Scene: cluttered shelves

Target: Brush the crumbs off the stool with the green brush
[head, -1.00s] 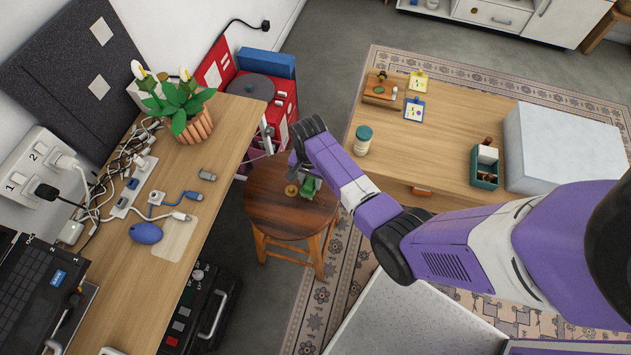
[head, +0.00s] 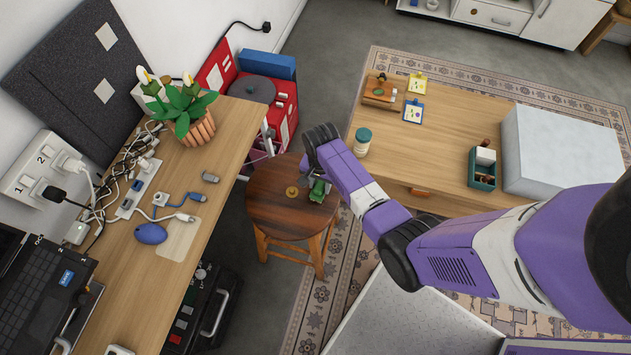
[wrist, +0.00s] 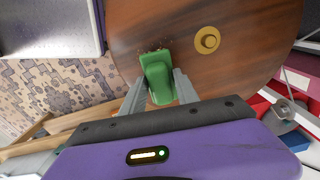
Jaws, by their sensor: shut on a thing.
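The round brown wooden stool (head: 275,215) stands between the desk and the low table. My gripper (head: 316,178) is over the right part of its seat. In the wrist view my gripper (wrist: 160,95) is shut on the green brush (wrist: 158,76), one finger on each side of it. The brush also shows in the head view (head: 319,190). Small brown crumbs (wrist: 150,49) lie on the seat just beyond the brush's far end. I cannot tell whether the brush touches the seat. A round yellow-brass object (wrist: 207,40) sits on the seat, apart from the brush; it also shows in the head view (head: 292,191).
The desk (head: 222,150) with cables, a potted plant (head: 185,110) and a blue mouse (head: 150,233) is at left. The low table (head: 430,150) at right bears a jar (head: 362,141), a green caddy (head: 482,168) and a large white block (head: 565,150).

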